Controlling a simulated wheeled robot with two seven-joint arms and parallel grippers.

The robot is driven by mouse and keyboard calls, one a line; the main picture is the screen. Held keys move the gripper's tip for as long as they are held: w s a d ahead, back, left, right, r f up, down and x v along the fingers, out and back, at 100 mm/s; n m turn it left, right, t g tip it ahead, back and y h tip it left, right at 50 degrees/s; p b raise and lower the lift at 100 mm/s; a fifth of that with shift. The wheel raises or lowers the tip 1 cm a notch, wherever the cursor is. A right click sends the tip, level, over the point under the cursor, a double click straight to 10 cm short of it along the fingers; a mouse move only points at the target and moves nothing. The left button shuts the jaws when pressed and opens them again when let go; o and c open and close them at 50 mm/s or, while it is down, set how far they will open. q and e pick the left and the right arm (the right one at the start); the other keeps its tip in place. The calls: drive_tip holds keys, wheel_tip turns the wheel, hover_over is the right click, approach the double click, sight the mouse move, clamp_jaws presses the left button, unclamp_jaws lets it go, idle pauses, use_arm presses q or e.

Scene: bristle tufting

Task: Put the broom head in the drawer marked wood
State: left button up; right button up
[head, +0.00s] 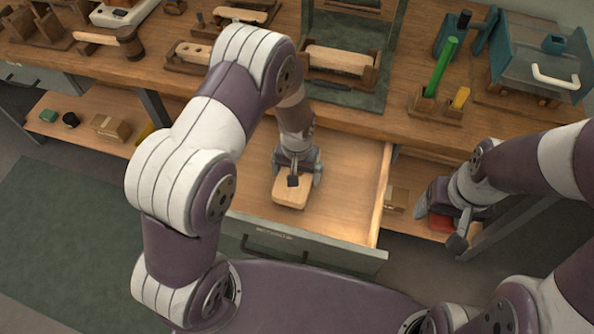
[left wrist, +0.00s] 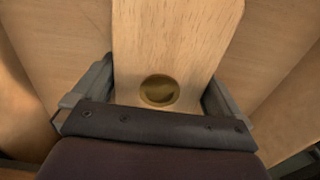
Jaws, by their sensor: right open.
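The broom head (head: 290,192), a pale wooden block with rounded corners, is inside the open drawer (head: 345,205), over its bare floor. My left gripper (head: 296,176) points down into the drawer with a finger on each side of the block. In the left wrist view the broom head (left wrist: 178,45) shows a round hole and lies between the two fingers (left wrist: 158,95), which look closed against its sides. Whether it rests on the drawer floor is hard to tell. The drawer front has small lettering, too small to read. My right gripper (head: 438,226) is open, right of the drawer.
The workbench (head: 400,125) carries wooden fixtures, a mallet (head: 125,40), a green handle (head: 440,68) and a teal machine (head: 540,65). A lower shelf (head: 85,104) holds small boxes. A red item (head: 441,223) lies near my right gripper. The drawer's side walls stand around my left gripper.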

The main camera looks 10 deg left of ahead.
use_arm(q)
wheel_tip(320, 180, up, 12)
drive_tip(key=p, duration=0.2)
drive_tip(key=s+a+r, duration=0.3)
drive_tip(key=s+r, duration=0.1)
drive_tip(key=s, duration=0.2)
drive_tip(key=s+a+r+t, duration=0.1)
drive_tip(key=s+a+r, duration=0.2)
drive_tip(key=s, duration=0.3)
drive_tip(key=shift+r, duration=0.4)
use_arm(e)
drive_tip(key=shift+r, duration=0.85)
use_arm(q)
drive_tip(key=shift+a, duration=0.15)
